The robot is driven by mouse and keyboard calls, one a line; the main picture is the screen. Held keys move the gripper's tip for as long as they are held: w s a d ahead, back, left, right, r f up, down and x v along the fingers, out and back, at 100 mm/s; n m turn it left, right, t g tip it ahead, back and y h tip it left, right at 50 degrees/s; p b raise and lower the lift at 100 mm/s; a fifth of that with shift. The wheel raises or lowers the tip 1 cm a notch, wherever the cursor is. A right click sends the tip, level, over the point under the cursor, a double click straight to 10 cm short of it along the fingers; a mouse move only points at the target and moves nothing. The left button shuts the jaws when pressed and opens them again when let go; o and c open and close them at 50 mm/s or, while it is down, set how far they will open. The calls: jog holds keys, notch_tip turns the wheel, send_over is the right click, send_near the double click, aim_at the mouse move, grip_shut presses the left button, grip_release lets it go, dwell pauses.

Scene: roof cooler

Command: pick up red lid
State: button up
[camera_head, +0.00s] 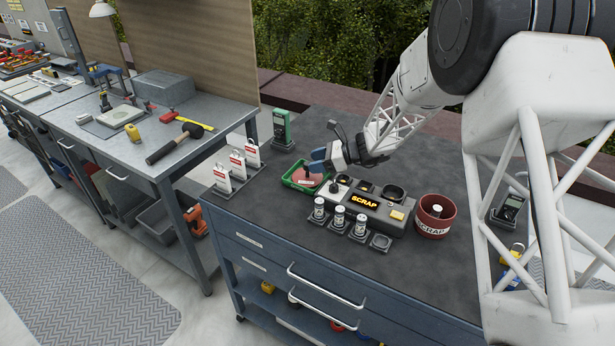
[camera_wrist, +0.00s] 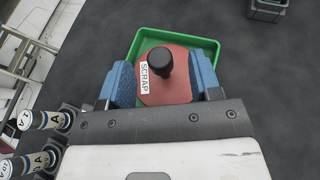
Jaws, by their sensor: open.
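The red lid (camera_wrist: 178,91) is a flat disc with a black knob (camera_wrist: 160,61) and a white label reading SCRAP. It lies in a shallow green tray (camera_wrist: 212,46). In the head view the lid (camera_head: 307,180) shows in the green tray (camera_head: 291,182) on the dark bench top. My gripper (camera_wrist: 160,66) is open, with one blue finger on each side of the knob in the wrist view. In the head view my gripper (camera_head: 319,163) is over the right part of the tray. I cannot tell whether the fingers touch the lid.
A dark red SCRAP pot (camera_head: 434,214) stands farther right. White tagged stands (camera_head: 236,166) are left of the tray.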

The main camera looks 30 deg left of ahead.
aim_at(302, 176)
jog(key=shift+x, duration=2.55)
jog(key=shift+f, duration=0.1)
jog(key=shift+c, duration=0.3)
jog(key=c, duration=0.9)
jog(key=shift+c, duration=0.2)
notch_tip(302, 176, up, 10)
